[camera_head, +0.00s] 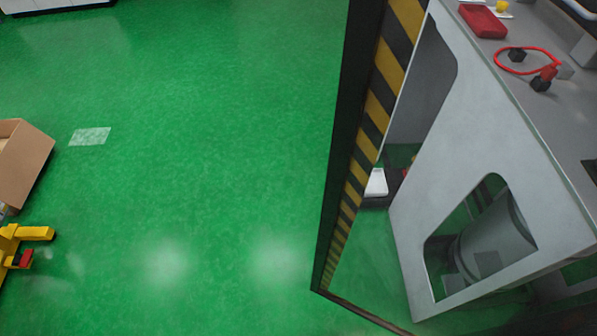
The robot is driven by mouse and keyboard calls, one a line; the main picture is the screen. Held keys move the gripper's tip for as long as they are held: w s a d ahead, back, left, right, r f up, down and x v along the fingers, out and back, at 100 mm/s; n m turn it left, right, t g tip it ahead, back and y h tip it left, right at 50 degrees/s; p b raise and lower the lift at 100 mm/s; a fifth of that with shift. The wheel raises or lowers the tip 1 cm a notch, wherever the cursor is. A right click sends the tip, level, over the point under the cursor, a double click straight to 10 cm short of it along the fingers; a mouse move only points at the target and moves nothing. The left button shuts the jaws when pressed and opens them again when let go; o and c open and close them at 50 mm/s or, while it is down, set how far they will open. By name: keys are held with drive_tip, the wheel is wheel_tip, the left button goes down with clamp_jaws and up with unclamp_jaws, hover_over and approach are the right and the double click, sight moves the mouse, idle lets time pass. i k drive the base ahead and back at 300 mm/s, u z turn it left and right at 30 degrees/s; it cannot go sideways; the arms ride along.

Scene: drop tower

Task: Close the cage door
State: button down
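A tall dark post with yellow-and-black hazard stripes (365,138) runs from the top edge down to a lower corner on the right half. A thin dark bottom rail goes from that corner to the lower right. This looks like part of the cage or its door; I cannot tell which, nor how far the door stands open. No handle shows. Behind the frame stands a grey machine housing (470,130) with cut-out openings and a grey cylinder (490,240) inside. My gripper is not in view.
A cardboard box (22,160) and a yellow metal object (30,234) lie at the left edge. A red cable loop (525,48) and a red case (483,21) rest on the grey top at upper right.

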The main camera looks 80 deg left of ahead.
sight(382, 36)
drive_tip(key=u, duration=0.05)
drive_tip(key=k, duration=0.7)
drive_tip(key=u, duration=1.05)
